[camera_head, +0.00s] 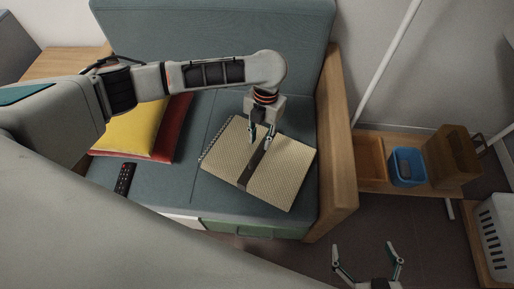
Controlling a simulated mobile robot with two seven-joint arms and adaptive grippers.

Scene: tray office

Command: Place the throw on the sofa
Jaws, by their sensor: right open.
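The throw (285,166) looks like a flat beige, finely patterned folded piece with a dark band across its middle. It lies over the right part of the seat of the grey-blue sofa (203,125), turned at an angle. My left gripper (261,142) is above the throw's upper edge, its fingers at the upper end of the band. The fingers are a little apart; whether they grip the band is unclear. The throw's front corner reaches close to the seat's front edge. My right gripper (366,250) is open and empty, low in the picture, off the sofa.
A yellow cushion (130,125) lies over a red cushion (172,135) on the sofa's left, with a dark remote (125,179) in front. The wooden armrest (338,140) bounds the right. Beyond it stand a low wooden shelf with a blue bin (407,166) and a white basket (497,235).

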